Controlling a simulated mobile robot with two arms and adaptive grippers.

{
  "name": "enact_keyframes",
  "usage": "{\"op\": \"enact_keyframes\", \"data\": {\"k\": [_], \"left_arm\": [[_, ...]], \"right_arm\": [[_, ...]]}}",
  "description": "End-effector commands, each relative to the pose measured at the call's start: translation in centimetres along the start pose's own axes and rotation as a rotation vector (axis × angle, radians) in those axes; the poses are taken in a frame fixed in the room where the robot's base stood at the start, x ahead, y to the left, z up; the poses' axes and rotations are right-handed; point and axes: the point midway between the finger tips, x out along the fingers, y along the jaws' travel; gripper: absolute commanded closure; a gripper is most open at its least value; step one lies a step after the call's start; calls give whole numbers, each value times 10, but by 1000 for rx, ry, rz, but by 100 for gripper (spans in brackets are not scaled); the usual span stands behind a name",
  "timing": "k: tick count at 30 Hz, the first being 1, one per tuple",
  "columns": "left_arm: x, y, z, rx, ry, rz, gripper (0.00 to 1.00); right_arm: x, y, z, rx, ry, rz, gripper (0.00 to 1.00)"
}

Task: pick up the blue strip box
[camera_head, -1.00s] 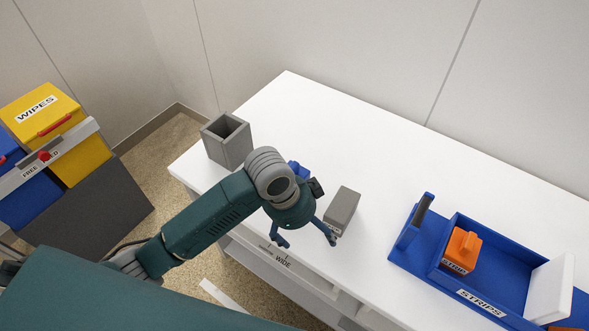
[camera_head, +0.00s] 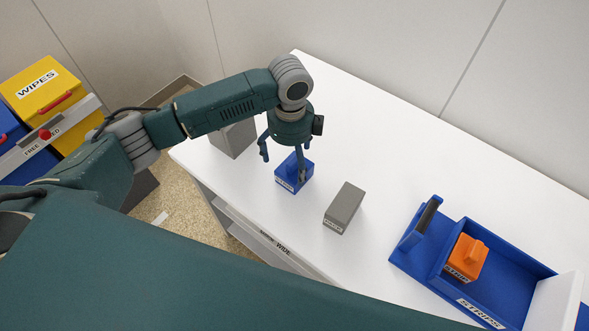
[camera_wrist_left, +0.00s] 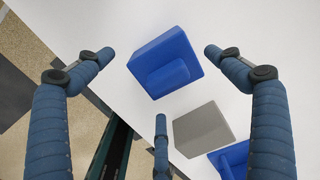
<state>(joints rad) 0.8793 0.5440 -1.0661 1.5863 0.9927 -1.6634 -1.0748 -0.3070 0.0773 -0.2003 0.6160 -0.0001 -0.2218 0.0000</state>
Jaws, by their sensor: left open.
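The blue strip box (camera_head: 286,185) sits on the white table, with a small label on its front and a raised handle on top. In the left wrist view the blue box (camera_wrist_left: 163,55) lies between the spread fingers, with its handle facing the camera. My left gripper (camera_head: 283,165) is open and empty, above and around the blue box's top. One finger hides part of the box in the head view. In the wrist view no finger of the left gripper (camera_wrist_left: 159,55) clearly touches it. My right gripper is not in view.
A grey box (camera_head: 344,208) stands just right of the blue box. A grey open bin (camera_head: 233,140) stands behind at left. A blue tray labelled STRIPS (camera_head: 480,310) holds an orange box (camera_head: 467,258) at right. The white table (camera_head: 400,150) is clear behind.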

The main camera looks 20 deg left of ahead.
Motion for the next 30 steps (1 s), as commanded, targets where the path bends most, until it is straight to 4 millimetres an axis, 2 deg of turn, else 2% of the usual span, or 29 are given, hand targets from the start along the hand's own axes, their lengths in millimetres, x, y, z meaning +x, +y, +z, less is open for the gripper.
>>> {"op": "enact_keyframes", "data": {"k": [6,9,18,19,26,27,30], "left_arm": [[28,-7,-6,-1,0,3,8],[42,-6,-5,-1,0,3,8],[50,-7,-5,0,-1,-1,8],[50,-7,-5,0,-1,-1,10],[50,-7,-5,0,-1,-1,56],[50,-7,-5,0,-1,-1,58],[50,-7,-5,0,-1,0,59]], "right_arm": [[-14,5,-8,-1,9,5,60],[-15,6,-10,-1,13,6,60],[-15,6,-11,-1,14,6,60],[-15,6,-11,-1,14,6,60],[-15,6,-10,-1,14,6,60],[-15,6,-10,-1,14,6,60],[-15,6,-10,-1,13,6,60]]}}
